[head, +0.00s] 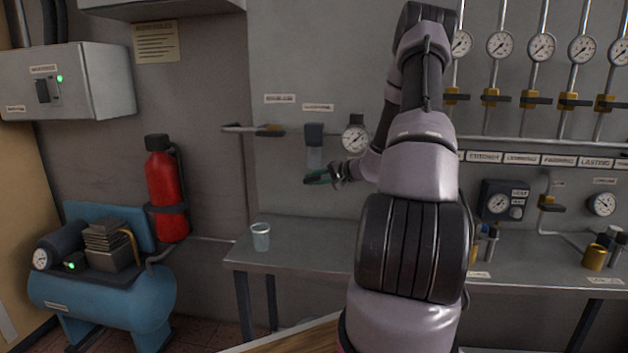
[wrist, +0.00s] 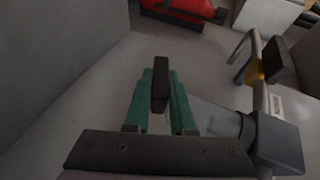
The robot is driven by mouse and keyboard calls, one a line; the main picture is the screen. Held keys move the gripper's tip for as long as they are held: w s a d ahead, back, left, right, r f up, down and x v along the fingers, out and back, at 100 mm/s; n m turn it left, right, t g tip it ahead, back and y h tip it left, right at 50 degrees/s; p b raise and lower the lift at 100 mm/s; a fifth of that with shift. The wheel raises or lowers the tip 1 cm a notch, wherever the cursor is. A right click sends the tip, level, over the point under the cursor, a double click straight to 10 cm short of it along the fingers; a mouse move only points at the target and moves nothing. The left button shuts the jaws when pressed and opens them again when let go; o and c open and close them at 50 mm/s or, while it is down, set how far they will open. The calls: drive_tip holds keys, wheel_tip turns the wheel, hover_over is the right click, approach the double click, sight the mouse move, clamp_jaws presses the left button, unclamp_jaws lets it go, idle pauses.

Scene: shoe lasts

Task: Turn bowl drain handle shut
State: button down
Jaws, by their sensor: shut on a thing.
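The filter unit has a dark head (head: 314,134) and a clear bowl (head: 315,157) on the back wall. In the wrist view the bowl (wrist: 215,117) lies right of my fingers, its dark head (wrist: 275,145) at lower right. My gripper (head: 318,178) is just below the bowl. In the wrist view its green fingers (wrist: 160,102) are shut on a short dark bar, the drain handle (wrist: 160,80). The handle points away along the fingers; its joint with the bowl is hidden.
A clear cup (head: 260,237) stands on the metal bench (head: 300,240) below and left. A yellow valve with a dark lever (head: 270,130) is on the pipe left of the filter, and a gauge (head: 355,139) is right. A red extinguisher (head: 166,190) hangs further left.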

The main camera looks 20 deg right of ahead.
drive_tip(key=shift+a+f, duration=0.1)
drive_tip(key=c, duration=0.8)
unclamp_jaws()
drive_tip(key=shift+o, duration=0.2)
